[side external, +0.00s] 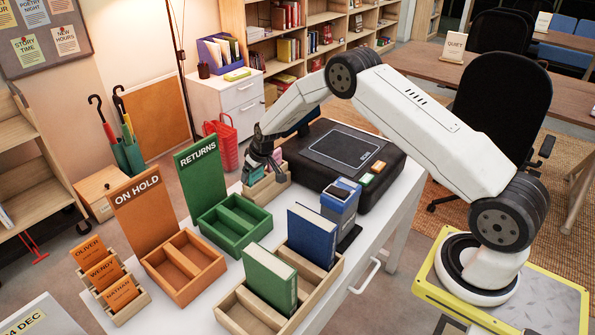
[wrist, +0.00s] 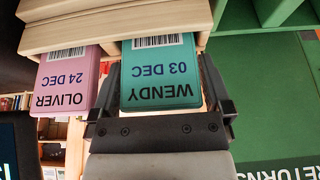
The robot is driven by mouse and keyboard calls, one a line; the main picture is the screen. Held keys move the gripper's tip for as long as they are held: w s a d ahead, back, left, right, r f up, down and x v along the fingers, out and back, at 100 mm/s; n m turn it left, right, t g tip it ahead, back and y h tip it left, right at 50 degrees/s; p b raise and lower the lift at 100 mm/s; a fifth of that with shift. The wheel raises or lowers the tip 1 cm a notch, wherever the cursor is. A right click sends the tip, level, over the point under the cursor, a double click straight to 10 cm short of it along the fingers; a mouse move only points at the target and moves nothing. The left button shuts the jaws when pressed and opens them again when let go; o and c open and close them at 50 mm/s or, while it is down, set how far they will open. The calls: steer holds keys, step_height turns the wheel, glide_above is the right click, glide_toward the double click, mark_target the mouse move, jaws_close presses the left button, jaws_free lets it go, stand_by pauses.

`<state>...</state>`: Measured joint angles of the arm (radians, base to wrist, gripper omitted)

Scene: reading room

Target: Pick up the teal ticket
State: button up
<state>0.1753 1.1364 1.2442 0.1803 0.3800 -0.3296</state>
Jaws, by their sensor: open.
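The teal ticket (wrist: 160,75) reads "WENDY 03 DEC", upside down in the wrist view, with a barcode near the rack. It stands in a pale wooden rack (wrist: 110,30). My gripper (wrist: 160,88) is open, with one finger on each side of the teal ticket; I cannot tell whether either finger touches it. A pink ticket (wrist: 67,78) reading "OLIVER 24 DEC" stands in the same rack, just left of the left finger. In the side view my gripper (side external: 262,160) points down at the small wooden rack (side external: 267,190) and mostly hides the tickets.
The green RETURNS tray (side external: 235,222) with its tall sign (side external: 198,170) stands close by the rack. The orange ON HOLD tray (side external: 185,265) is further left. A black desk machine (side external: 345,155) stands right of the rack. A book crate (side external: 325,285) stands nearer the camera.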

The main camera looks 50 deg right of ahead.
stand_by(0.5)
steer(key=c, duration=0.9)
steer(key=shift+r, duration=0.85)
steer(key=s+a+r, duration=0.1)
steer(key=s+r, duration=1)
steer(key=s, duration=0.2)
steer(key=shift+s+a+r, duration=0.15)
steer(key=shift+s+a, duration=0.25)
